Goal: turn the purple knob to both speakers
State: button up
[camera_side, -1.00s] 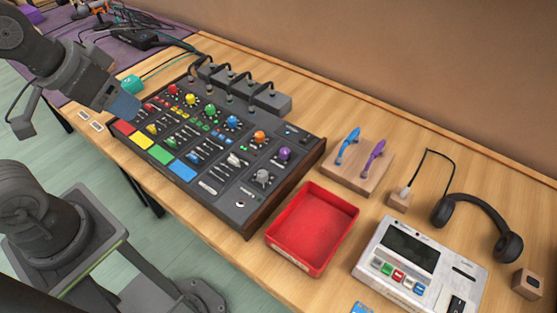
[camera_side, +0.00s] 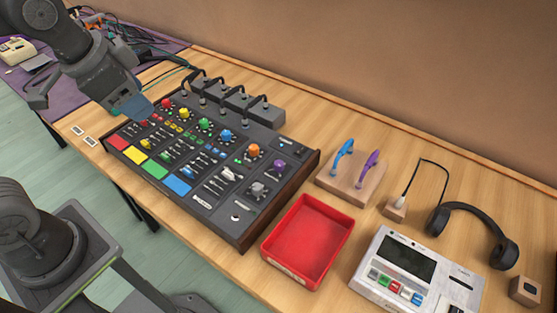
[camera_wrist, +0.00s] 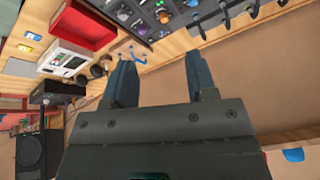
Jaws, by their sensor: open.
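The purple knob (camera_side: 279,165) sits near the right end of the dark mixing console (camera_side: 240,228), in the side view, right of the orange knob (camera_side: 253,151). The marks around it are too small to read, so I cannot tell its setting. My gripper (camera_side: 141,110) is over the console's left end near the red knob (camera_side: 167,104), well apart from the purple knob. In the wrist view my gripper (camera_wrist: 160,62) has its two dark blue fingers apart with nothing between them. Part of the console (camera_wrist: 160,38) shows at the top there.
A wooden block (camera_side: 346,190) with blue and purple levers stands behind the tray. A white device (camera_side: 373,294) and black headphones (camera_side: 468,209) lie further right. Cabled grey boxes (camera_side: 265,112) line the console's back.

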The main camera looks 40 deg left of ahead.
jog(key=w+d+f+m+g, duration=0.2)
jog(key=w+d+m, duration=0.3)
jog(key=w+m, duration=0.55)
jog(key=m+g, duration=0.2)
jog(key=m, duration=0.9)
send_near(279, 163)
jog(key=f, duration=0.9)
jog(key=shift+w+f, duration=0.15)
jog(key=shift+w, duration=0.15)
jog(key=shift+c, duration=0.4)
jog(key=c, duration=0.8)
jog(key=shift+c, duration=0.2)
